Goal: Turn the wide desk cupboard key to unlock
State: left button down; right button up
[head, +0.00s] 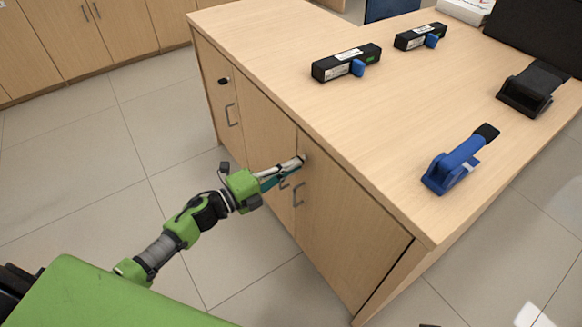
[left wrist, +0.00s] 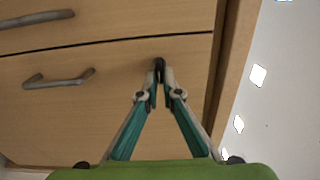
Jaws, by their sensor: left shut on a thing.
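The wide desk cupboard (head: 340,225) is set in the side of the desk, with two door handles close together near the middle. My left gripper (head: 298,162) reaches its upper front, just under the desk top. In the left wrist view, the two fingertips of the left gripper (left wrist: 160,82) are closed around a small dark key (left wrist: 159,66) at the door face. The fingers hide most of the key, so its turn angle is hard to tell. The cupboard doors look shut. My right gripper is not in view.
A narrower cupboard with a dark lock (head: 224,81) is at the left. On the desk top (head: 270,45) stand two black devices with blue levers (head: 346,62), a blue stapler-like tool (head: 460,160) and a black stand (head: 532,88). The floor before the desk is clear.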

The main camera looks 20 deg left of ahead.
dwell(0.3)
pick_arm(q)
jog(key=c, duration=2.2)
grip_release()
jog(key=shift+c, duration=0.2)
jog(key=v, duration=1.2)
